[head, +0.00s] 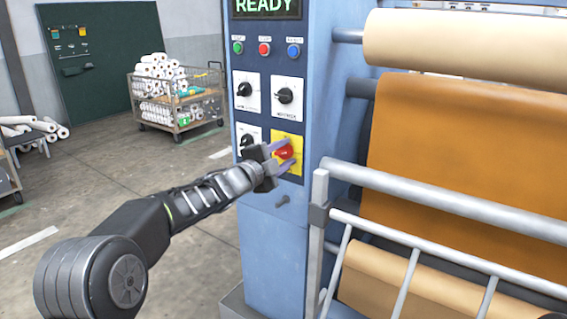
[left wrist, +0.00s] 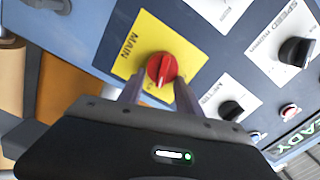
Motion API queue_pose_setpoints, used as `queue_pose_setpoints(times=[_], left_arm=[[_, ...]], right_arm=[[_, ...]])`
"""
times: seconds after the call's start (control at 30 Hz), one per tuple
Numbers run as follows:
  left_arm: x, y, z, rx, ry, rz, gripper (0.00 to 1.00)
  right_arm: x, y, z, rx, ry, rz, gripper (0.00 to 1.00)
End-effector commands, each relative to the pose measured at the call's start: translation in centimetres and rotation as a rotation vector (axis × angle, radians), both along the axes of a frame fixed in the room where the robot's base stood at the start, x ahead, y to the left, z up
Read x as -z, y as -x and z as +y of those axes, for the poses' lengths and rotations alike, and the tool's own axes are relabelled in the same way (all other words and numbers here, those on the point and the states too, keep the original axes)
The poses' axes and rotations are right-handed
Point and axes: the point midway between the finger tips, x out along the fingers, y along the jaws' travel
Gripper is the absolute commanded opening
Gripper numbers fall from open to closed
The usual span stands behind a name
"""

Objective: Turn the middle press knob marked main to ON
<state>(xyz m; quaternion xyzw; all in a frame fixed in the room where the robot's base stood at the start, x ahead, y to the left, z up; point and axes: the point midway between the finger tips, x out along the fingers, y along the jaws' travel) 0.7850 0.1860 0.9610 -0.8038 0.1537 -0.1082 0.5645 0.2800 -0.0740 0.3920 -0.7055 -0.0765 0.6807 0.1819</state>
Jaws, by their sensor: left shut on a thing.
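The red main knob (head: 284,151) sits on a yellow plate (head: 294,141) at the lower right of the press panel. In the left wrist view the same knob (left wrist: 163,70) shows with the word MAIN beside it on the plate. A pale mark runs along its grip; which position it points to I cannot tell. My left gripper (head: 280,157) is shut on the knob, one finger on each side, and its fingers (left wrist: 155,92) also show in the left wrist view. My right gripper is not in view.
Black knobs on white plates, such as the upper right one (head: 285,96), surround the red knob. Coloured buttons (head: 265,48) and a READY display (head: 265,6) are above. A grey guard rail (head: 440,195) stands right of the panel. Open floor lies left.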

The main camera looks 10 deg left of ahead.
Motion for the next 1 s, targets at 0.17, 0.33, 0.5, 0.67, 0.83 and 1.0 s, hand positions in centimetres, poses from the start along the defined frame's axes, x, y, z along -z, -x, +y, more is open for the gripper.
queue_pose_setpoints(times=[0.17,0.33,0.5,0.67,0.83,1.0], left_arm=[[0.7,0.0,0.0,-0.001,-0.140,-0.055,0.01],[0.8,0.0,0.0,-0.001,-0.242,-0.095,0.01],[0.7,0.0,0.0,-0.001,-0.306,-0.121,0.00],[0.7,0.0,0.0,-0.002,-0.333,-0.131,0.00],[0.6,0.0,0.0,-0.002,-0.340,-0.133,0.00],[0.6,0.0,0.0,-0.002,-0.339,-0.133,0.00]], right_arm=[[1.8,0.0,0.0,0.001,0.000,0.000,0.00],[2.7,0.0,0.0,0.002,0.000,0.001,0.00],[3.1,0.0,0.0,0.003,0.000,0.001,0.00],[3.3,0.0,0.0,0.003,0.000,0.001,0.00],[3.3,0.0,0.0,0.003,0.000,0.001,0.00],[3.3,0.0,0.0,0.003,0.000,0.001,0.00]])
